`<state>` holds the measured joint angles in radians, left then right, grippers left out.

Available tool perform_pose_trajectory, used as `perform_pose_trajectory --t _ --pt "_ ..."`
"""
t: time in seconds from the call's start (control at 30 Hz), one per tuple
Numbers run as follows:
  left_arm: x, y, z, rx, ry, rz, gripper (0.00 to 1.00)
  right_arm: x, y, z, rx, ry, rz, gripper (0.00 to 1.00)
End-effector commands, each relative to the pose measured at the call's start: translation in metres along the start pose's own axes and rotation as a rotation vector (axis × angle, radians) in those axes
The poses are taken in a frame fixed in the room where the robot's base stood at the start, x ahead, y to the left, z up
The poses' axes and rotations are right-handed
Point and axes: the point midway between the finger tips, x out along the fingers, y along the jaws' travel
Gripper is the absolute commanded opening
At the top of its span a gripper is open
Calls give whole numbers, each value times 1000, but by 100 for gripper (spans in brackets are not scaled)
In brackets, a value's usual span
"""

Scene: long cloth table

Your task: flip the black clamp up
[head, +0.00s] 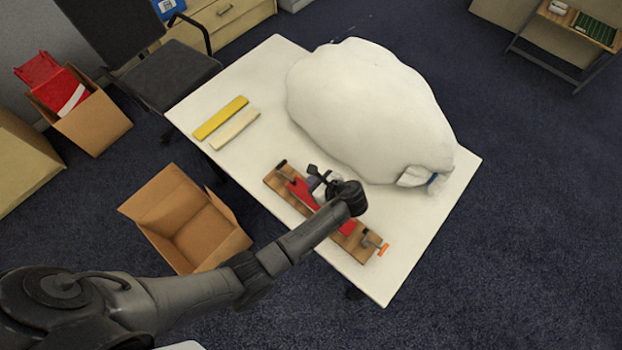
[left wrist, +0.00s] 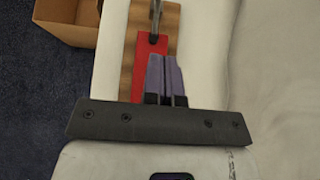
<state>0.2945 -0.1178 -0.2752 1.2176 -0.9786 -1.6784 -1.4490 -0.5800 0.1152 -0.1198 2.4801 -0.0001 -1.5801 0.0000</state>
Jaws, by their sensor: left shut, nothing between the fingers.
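The black clamp (head: 282,165) is at the far upper-left end of a wooden board on the table. Its metal arm shows at the top of the left wrist view (left wrist: 155,20), above a red piece (left wrist: 153,50). I cannot tell how far its handle is tilted. My left gripper (head: 312,182) is over the board, between the black clamp and the board's middle. Its fingers (left wrist: 166,72) are shut together and empty, pointing along the red piece toward the clamp, apart from it. My right gripper is in neither view.
An orange-tipped clamp (head: 383,249) is at the board's other end. A large white sack (head: 365,105) fills the table beyond the board. Yellow (head: 220,117) and cream (head: 235,129) bars lie at left. An open cardboard box (head: 165,195) stands below the near table edge.

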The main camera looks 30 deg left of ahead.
Motion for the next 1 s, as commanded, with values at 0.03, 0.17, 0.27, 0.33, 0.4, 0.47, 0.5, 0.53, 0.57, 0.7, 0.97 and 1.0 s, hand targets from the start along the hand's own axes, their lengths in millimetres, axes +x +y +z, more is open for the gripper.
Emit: perform_pose_trajectory --t 0.03,0.17,0.27,0.33,0.4,0.47,0.5,0.53,0.57,0.7,0.97,1.0 --pt "11 0 0 1 -3 3 0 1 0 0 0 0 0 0" --pt "37 0 0 0 -2 3 0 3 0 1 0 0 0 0" --pt "55 0 0 1 -2 2 0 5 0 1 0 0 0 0" --pt "67 0 0 0 -2 2 0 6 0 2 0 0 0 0" --pt "77 0 0 -1 -2 2 0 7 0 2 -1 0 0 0" --pt "81 0 10 -2 -1 1 0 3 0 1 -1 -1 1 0" --pt "85 0 13 -2 -1 1 0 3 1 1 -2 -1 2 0" --pt "87 0 15 -2 -1 1 0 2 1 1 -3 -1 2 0" --pt "89 0 17 -2 0 1 0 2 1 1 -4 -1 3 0" --pt "97 0 24 -1 0 0 0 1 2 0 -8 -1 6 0" --pt "101 0 28 -1 0 -1 0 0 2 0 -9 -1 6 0" --pt "101 0 28 -1 0 -1 0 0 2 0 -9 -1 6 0"
